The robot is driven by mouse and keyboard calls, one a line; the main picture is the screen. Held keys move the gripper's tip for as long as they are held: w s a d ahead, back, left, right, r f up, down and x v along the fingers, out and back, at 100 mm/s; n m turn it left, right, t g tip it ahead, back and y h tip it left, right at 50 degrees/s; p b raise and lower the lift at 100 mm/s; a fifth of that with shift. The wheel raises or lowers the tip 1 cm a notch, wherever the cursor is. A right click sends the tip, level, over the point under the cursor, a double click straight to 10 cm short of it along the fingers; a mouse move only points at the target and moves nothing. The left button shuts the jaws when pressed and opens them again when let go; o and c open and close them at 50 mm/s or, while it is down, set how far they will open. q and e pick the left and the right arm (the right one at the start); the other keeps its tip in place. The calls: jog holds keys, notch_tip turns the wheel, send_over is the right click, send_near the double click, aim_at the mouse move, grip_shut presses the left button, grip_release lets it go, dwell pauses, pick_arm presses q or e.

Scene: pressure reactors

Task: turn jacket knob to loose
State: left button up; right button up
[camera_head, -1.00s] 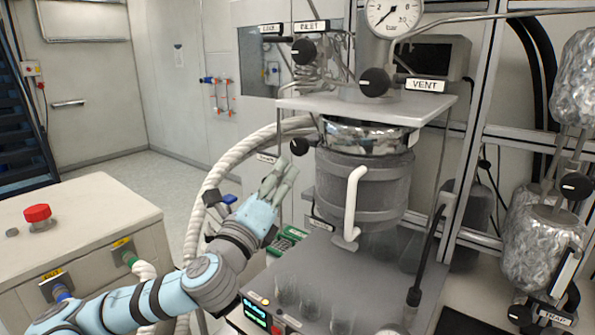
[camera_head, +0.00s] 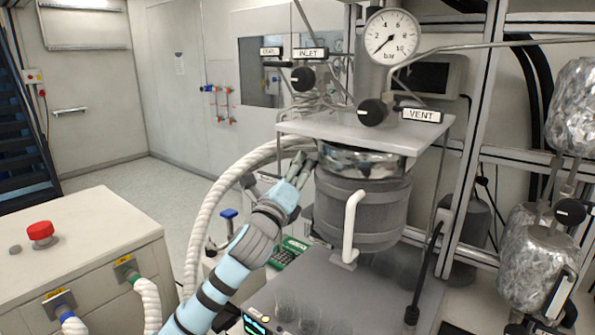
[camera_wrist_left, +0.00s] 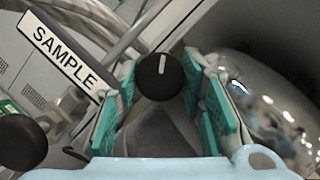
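A round black knob (camera_wrist_left: 160,76) with a white pointer mark sits between the fingertips of my left gripper (camera_head: 303,158) in the left wrist view. The teal finger pads stand apart on either side of it, with narrow gaps. A white SAMPLE label (camera_wrist_left: 66,52) is beside this knob. I cannot read any jacket label. In the head view the fingers reach to the left side of the grey-wrapped vessel (camera_head: 360,205), just under the metal plate, and hide that knob. A second black knob (camera_wrist_left: 20,142) is at the wrist view's lower left. My right gripper is out of view.
Above the plate (camera_head: 365,130) are an INLET knob (camera_head: 303,78), a VENT knob (camera_head: 372,112) and a pressure gauge (camera_head: 391,36). A white handle (camera_head: 351,226) juts from the vessel front. A thick white hose (camera_head: 205,215) runs left of my arm.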

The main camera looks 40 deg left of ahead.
pick_arm(q)
jog(key=shift+d, duration=0.15)
jog(key=shift+c, duration=0.9)
jog(key=n+g+p, duration=0.1)
jog(key=n+p, duration=0.1)
jog(key=n, duration=0.1)
jog(key=n+g+p, duration=0.2)
jog(key=n, duration=0.2)
jog(key=n+g+p, duration=0.1)
jog(key=n+p, duration=0.1)
jog(key=n, duration=0.2)
jog(key=shift+r+y+p, duration=0.15)
jog(key=shift+y+p, duration=0.2)
jog(key=shift+y, duration=0.05)
jog(key=shift+n, duration=0.4)
jog(key=o, duration=0.9)
